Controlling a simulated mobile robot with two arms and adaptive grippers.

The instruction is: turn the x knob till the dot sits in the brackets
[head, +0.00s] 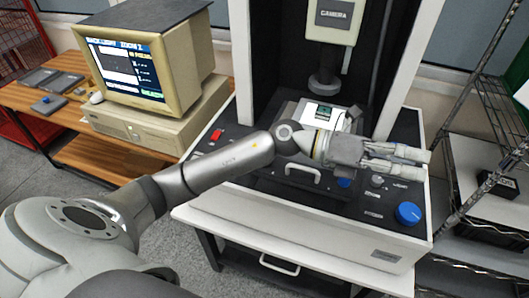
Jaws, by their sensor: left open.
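A large blue knob (409,213) sits at the right front of the machine's dark panel. A second, smaller blue part (344,183) shows partly under my gripper. The labels are too small to tell which is the x knob. The monitor screen (125,68) at the left shows a picture and text, but the dot and brackets are too small to make out. My left gripper (425,164) is open and empty, above the panel's right side. It points right and is behind and above the large blue knob, apart from it. My right gripper is not in view.
A camera column (334,18) stands over a small stage (322,113) behind my left wrist. A red switch (217,134) is at the panel's left. A wire shelf (480,95) stands close on the right. A wooden desk (115,154) holds the computer at the left.

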